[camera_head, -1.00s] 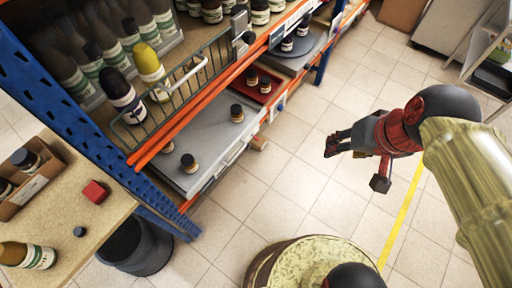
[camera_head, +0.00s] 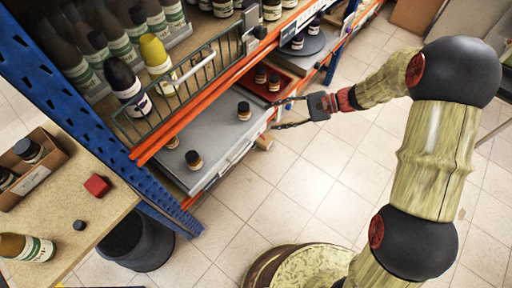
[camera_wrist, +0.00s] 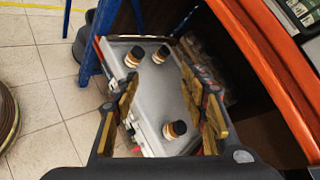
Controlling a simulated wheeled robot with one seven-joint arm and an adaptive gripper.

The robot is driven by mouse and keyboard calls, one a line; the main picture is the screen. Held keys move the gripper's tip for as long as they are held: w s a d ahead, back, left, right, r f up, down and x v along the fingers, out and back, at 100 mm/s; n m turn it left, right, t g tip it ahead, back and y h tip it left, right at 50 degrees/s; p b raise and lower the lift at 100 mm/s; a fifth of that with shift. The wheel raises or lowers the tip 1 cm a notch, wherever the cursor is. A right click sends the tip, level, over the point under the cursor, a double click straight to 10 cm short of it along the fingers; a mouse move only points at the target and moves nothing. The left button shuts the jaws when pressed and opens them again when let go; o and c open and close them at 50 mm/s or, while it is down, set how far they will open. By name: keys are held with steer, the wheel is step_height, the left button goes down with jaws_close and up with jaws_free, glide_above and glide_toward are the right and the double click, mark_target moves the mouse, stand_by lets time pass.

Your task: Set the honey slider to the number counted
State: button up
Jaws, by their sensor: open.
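My gripper (camera_head: 279,114) is open and empty, at the right front edge of the grey drawer-like tray (camera_head: 219,128) on the lower shelf. The tray holds dark-lidded amber jars: one at the right (camera_head: 244,112), one at the front left (camera_head: 194,160) and one partly hidden by the orange beam (camera_head: 172,142). In the wrist view, the open fingers (camera_wrist: 172,104) frame the tray, with a jar (camera_wrist: 175,129) seen between them and two jars (camera_wrist: 134,58) farther off.
A red tray (camera_head: 289,90) with two jars sits right of the grey tray. Orange beams (camera_head: 205,95) and a wire basket (camera_head: 190,85) with bottles are above. A blue upright (camera_head: 70,115), a bin (camera_head: 135,240) and a table (camera_head: 85,212) stand at left. The floor in front is clear.

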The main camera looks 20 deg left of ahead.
steer(key=w+a+f+m+t+y, duration=0.25)
steer(key=w+f+m, duration=0.2)
steer(key=f, duration=0.65)
steer(key=m+t+y+b, duration=0.1)
steer(key=m+t+b, duration=0.1)
steer(key=m+t, duration=0.65)
glide_toward(255, 146)
steer(key=w+a+g, duration=0.1)
steer(key=w+a, duration=0.1)
steer(key=b+x, duration=0.2)
steer(key=x, duration=0.5)
steer(key=shift+s, duration=0.2)
steer(key=shift+c, duration=1.3)
steer(key=c, duration=0.7)
jaws_close()
